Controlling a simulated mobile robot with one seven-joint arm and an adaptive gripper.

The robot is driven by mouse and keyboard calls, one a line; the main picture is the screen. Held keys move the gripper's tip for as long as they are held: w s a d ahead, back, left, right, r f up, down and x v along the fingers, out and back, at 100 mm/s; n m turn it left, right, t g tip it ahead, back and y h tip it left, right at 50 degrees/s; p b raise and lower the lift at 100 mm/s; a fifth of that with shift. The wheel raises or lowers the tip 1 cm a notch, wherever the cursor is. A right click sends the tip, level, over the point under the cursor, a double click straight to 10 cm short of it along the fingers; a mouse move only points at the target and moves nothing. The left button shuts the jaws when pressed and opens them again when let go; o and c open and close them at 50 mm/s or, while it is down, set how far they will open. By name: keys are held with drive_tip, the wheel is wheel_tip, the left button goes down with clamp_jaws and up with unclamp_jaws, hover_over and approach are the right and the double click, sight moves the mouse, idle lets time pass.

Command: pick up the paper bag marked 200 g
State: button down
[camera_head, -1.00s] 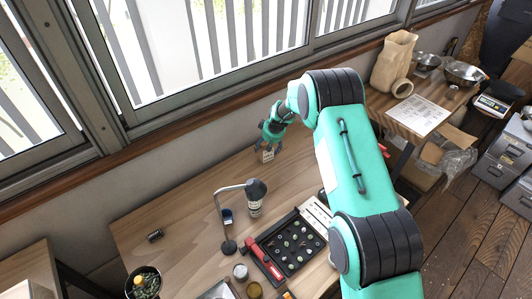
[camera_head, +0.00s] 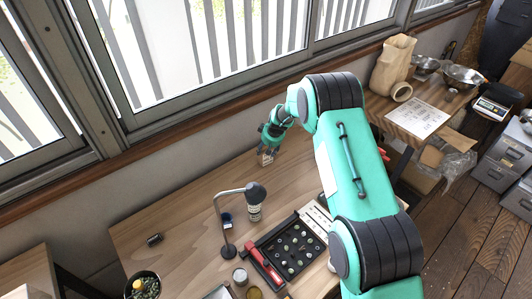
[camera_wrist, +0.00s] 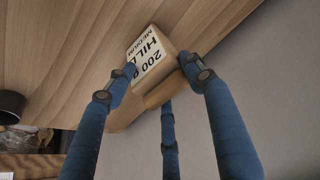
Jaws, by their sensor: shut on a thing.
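The paper bag marked 200 g (camera_wrist: 150,57) shows in the wrist view, with a white label and dark print reading "200" and "HILL". It is between the blue fingers of my gripper (camera_wrist: 152,80), which are shut on it. In the head view the bag (camera_head: 266,158) is a small pale shape below my gripper (camera_head: 268,148), near the back edge of the wooden table (camera_head: 190,200). My gripper partly hides it there. I cannot tell whether the bag touches the table.
A small dark cylinder (camera_head: 153,239) lies at left. The window wall (camera_head: 160,160) is close behind. The table between lamp and wall is clear.

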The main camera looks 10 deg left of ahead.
drive_tip(key=shift+r, duration=0.15)
drive_tip(key=shift+r, duration=0.55)
drive_tip(key=shift+v, duration=1.15)
drive_tip(key=s+d+r, duration=0.1)
drive_tip(key=s+d, duration=0.3)
drive_tip(key=s, duration=1)
drive_tip(key=shift+s+d+r, duration=0.2)
drive_tip(key=shift+d+r, duration=0.05)
